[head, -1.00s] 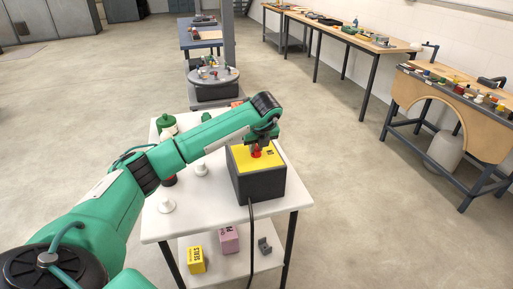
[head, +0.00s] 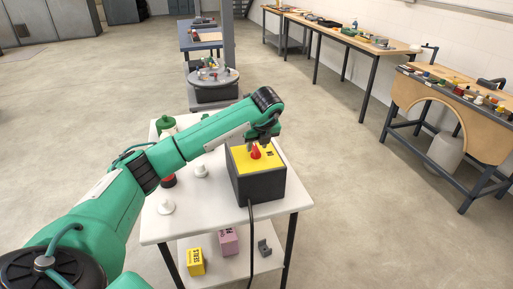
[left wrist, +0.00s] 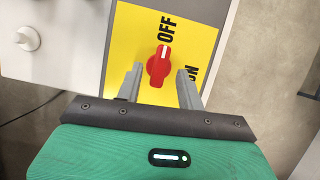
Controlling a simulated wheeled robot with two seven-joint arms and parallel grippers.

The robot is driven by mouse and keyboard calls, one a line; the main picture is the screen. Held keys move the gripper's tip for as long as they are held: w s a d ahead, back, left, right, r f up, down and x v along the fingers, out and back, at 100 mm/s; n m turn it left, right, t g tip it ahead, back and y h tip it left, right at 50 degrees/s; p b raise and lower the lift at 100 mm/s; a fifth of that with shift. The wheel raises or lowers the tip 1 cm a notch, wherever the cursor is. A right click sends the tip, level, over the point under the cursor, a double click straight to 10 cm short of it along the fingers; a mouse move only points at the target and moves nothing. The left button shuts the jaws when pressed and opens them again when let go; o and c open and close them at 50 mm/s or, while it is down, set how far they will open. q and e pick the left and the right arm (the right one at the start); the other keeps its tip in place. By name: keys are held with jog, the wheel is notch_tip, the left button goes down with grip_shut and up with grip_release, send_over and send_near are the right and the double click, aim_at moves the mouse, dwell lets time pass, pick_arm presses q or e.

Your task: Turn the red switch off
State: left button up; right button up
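The red switch (head: 255,153) is a rotary knob on the yellow top of a dark box standing on a white table. In the left wrist view the knob (left wrist: 158,68) has a white mark pointing at the word OFF; the word ON lies to the right. My left gripper (head: 259,143) is just above the knob. In the left wrist view its two fingers (left wrist: 160,76) are apart, one on each side of the knob, with gaps showing between them and it. The gripper is open and holds nothing. My right gripper is not in view.
White knob-like pieces (head: 166,207) and a green-topped item (head: 165,123) stand left of the box on the white table (head: 225,222). A yellow box (head: 196,262) and a pink box (head: 228,241) sit on the lower shelf. A black cable hangs at the front.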

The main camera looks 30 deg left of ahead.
pick_arm(q)
jog(key=v, duration=1.1)
jog(key=shift+r+b, duration=0.35)
jog(key=shift+b, duration=0.05)
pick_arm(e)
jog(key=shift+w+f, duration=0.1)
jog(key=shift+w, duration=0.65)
